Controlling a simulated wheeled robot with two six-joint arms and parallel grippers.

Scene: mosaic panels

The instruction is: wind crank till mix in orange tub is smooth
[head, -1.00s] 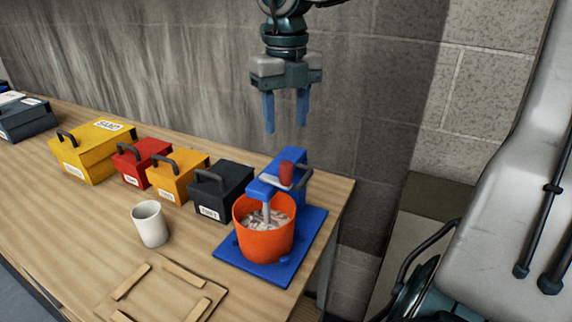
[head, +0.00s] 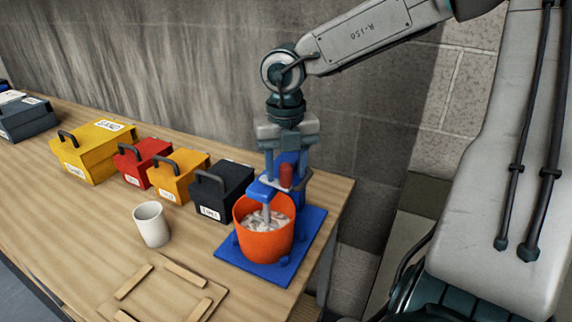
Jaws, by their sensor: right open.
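The orange tub (head: 265,243) stands on a blue base plate (head: 310,226) near the table's right end. The mix (head: 268,218) in it looks pale and lumpy. A blue mixer arm (head: 262,190) reaches over the tub with a shaft going down into the mix. The crank has a red upright knob (head: 286,176). My right gripper (head: 287,174) points down over the crank. Its blue fingers are open, one to each side of the red knob in the picture; I cannot tell if they touch it. My left gripper is out of view.
A white cup (head: 151,225) stands left of the tub. A dark box (head: 222,190), an orange box (head: 178,176), a red box (head: 143,163) and a yellow box (head: 92,152) line the back. A wooden frame (head: 160,292) lies at the front. The wall is close behind.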

